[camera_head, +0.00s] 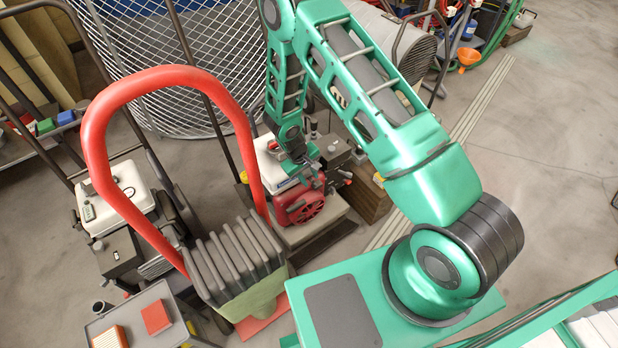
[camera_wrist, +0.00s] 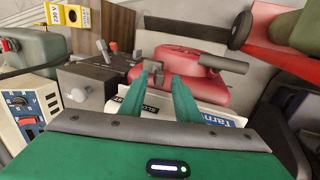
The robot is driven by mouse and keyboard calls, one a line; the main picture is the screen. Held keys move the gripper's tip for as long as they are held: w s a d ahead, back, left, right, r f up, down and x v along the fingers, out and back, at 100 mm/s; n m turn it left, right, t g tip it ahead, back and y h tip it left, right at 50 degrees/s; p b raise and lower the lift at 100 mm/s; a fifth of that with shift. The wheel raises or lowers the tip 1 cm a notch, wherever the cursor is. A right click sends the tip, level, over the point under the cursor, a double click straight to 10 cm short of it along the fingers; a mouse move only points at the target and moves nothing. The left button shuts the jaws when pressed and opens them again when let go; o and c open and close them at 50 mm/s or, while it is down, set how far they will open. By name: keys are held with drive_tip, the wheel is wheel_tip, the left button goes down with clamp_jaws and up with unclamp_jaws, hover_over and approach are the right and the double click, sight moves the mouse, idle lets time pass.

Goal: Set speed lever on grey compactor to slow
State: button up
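My gripper (camera_head: 300,172) reaches down over a machine with a red engine (camera_head: 300,203) and a white tank. In the wrist view, my gripper's two green fingers (camera_wrist: 164,78) point toward the red engine cover (camera_wrist: 185,72), with a gap between their tips. A small grey piece (camera_wrist: 149,56) shows at the left fingertip; I cannot tell whether it touches. I cannot tell which part is the speed lever.
A red hoop handle (camera_head: 95,130) rises on the left above a grey finned block (camera_head: 235,255). Another white-topped machine (camera_head: 125,190) stands at far left. A wire mesh cylinder (camera_head: 170,60) stands behind. Floor at right (camera_head: 560,140) is clear.

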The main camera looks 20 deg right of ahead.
drive_tip(key=v, duration=1)
drive_tip(key=shift+a+r, duration=0.1)
drive_tip(key=shift+r, duration=0.05)
drive_tip(key=s+d+r+m, duration=0.2)
drive_tip(key=s+d+r, duration=0.2)
drive_tip(key=d+r, duration=0.55)
drive_tip(key=s+d+r+m, duration=0.3)
drive_tip(key=s+d+r, duration=0.25)
drive_tip(key=r, duration=0.75)
drive_tip(key=s+d+r+m+y, duration=0.1)
drive_tip(key=s+r, duration=0.5)
drive_tip(key=s, duration=0.6)
drive_tip(key=s+d+r+m+y, duration=0.2)
drive_tip(key=s+r, duration=0.5)
drive_tip(key=s, duration=0.5)
drive_tip(key=shift+s+d+m+g, duration=0.2)
drive_tip(key=shift+d+m+g, duration=0.2)
drive_tip(key=shift+d+m, duration=0.65)
drive_tip(key=shift+d, duration=0.1)
